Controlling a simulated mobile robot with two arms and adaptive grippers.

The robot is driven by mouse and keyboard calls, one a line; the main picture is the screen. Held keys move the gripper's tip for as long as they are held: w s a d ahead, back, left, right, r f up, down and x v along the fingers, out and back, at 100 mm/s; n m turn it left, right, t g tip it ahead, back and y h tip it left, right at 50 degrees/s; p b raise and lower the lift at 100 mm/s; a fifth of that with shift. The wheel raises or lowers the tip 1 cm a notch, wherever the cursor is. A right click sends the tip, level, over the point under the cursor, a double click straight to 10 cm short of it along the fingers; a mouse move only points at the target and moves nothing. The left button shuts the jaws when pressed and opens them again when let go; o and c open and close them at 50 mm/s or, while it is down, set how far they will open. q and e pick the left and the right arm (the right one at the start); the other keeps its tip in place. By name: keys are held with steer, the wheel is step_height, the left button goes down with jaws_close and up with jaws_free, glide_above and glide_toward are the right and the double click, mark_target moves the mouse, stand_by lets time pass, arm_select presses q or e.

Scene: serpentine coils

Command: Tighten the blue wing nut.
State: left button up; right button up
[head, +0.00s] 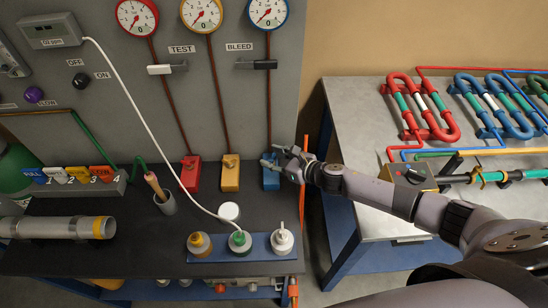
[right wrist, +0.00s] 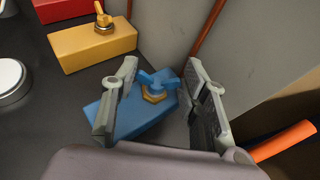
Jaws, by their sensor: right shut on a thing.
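The blue wing nut (right wrist: 158,80) sits above a brass hex nut (right wrist: 155,94) on a blue block (right wrist: 118,122) in the right wrist view. My right gripper (right wrist: 163,95) has one finger on each side of the wing nut and is shut on it. In the head view my right gripper (head: 275,160) is at the blue block (head: 271,184), at the bench's back right, and hides most of the wing nut. My left gripper is not in view.
Yellow (head: 230,173) and red (head: 190,174) blocks stand left of the blue one, with pipes rising to gauges (head: 267,12). A grey panel (head: 225,110) stands behind. An orange tube (right wrist: 283,142) is near my right gripper.

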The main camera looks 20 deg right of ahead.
steer(key=shift+a, duration=0.1)
steer(key=m+h, duration=0.1)
steer(key=m+t+h+p, duration=0.1)
steer(key=m+h, duration=0.1)
steer(key=h, duration=0.1)
steer(key=shift+s+a+r+m+t, duration=0.15)
steer(key=shift+a+m+t, duration=0.1)
steer(key=shift+m+t, duration=0.15)
steer(key=shift+a+m+h+p, duration=0.1)
steer(key=shift+m+h+p, duration=0.6)
steer(key=shift+m+h, duration=1.4)
steer(key=shift+h, duration=0.5)
steer(key=o, duration=0.9)
